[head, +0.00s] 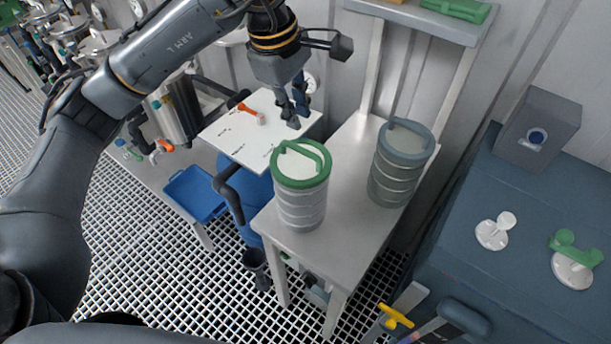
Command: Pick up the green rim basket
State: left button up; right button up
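The green rim basket (302,208) is a pale ribbed cylinder with a green rim and a green handle arched over its top. It stands upright near the left end of a light grey table (340,232). My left gripper (297,118) points down above and behind the basket, over a white board, apart from the basket. Nothing shows between its fingers, but their gap is too unclear to judge. A similar basket with a grey rim (391,180) stands upright on the same table, further right. My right gripper is out of view.
The white board (240,137) bears an orange-handled tool (250,112). A blue tray (195,194) lies on the lower bench at left. A dark bench at right holds a grey box (537,130) and white fittings (494,232). A shelf rises behind the table.

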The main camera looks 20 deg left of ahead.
aim_at(301, 149)
pick_arm(q)
jog(key=shift+y, duration=0.4)
jog(key=f, duration=0.2)
jog(key=w+f+p, duration=0.1)
jog(key=f, duration=0.2)
jog(key=a+f+p, duration=0.1)
jog(key=f, duration=0.1)
jog(key=shift+w+f, duration=0.15)
jog(key=shift+w, duration=0.25)
jog(key=shift+f, duration=0.2)
jog(key=f+p, duration=0.2)
jog(key=f, duration=0.2)
jog(key=shift+w+d+p, duration=0.35)
jog(key=shift+d+p, duration=0.05)
jog(key=shift+w+f, duration=0.1)
jog(key=shift+f, duration=0.45)
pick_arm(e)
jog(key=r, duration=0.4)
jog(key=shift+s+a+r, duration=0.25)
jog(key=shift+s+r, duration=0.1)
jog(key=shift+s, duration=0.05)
pick_arm(q)
jog(key=c, duration=0.3)
grip_shut()
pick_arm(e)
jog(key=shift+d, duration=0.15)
pick_arm(q)
jog(key=shift+w, duration=0.1)
